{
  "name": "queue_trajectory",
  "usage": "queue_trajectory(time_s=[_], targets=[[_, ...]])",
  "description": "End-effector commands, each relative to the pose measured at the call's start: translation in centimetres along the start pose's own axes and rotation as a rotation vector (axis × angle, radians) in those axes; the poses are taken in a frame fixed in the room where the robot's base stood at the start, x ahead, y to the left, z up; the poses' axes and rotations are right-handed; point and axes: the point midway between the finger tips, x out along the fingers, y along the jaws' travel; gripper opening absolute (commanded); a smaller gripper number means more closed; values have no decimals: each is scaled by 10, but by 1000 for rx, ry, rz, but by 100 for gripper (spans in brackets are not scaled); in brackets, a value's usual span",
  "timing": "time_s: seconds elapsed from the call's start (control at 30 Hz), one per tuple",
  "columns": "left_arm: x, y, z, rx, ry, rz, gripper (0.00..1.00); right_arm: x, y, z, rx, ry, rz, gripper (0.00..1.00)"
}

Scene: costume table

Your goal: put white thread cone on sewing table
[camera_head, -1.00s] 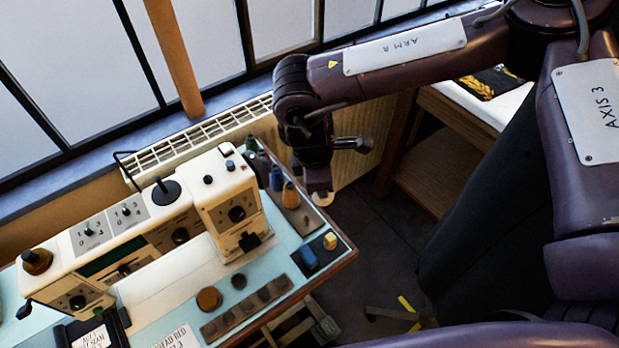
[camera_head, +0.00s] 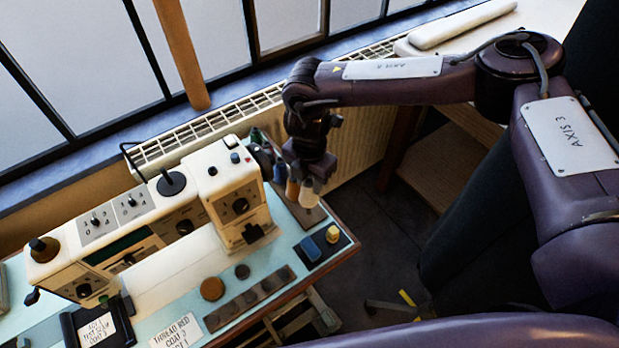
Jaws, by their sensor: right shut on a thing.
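The white thread cone (camera_head: 309,194) hangs upright under my right gripper (camera_head: 311,178), which is shut on its top. It is over the back right end of the light blue sewing table (camera_head: 284,243), just right of an orange thread cone (camera_head: 292,189). I cannot tell whether its base touches the dark strip (camera_head: 308,215) below it. The upper part of the cone is hidden by the gripper. My left gripper is out of view.
A blue cone (camera_head: 279,172) and darker cones stand behind the orange one. The cream sewing machine (camera_head: 235,190) is to the left. A dark tray with blue and yellow pieces (camera_head: 320,248) is in front. A radiator (camera_head: 215,120) runs behind the table.

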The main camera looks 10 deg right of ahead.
Motion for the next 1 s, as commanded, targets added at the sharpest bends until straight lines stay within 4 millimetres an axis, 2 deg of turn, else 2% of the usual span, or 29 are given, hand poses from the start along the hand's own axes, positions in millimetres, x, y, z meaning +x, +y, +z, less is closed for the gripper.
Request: queue_trajectory(time_s=[0.6, 1.0], targets=[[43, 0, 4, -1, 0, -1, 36, 52, -1, 0, 1, -1, -1, 1], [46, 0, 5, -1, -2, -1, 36, 59, 0, 0, 1, 0, 0, 1]])
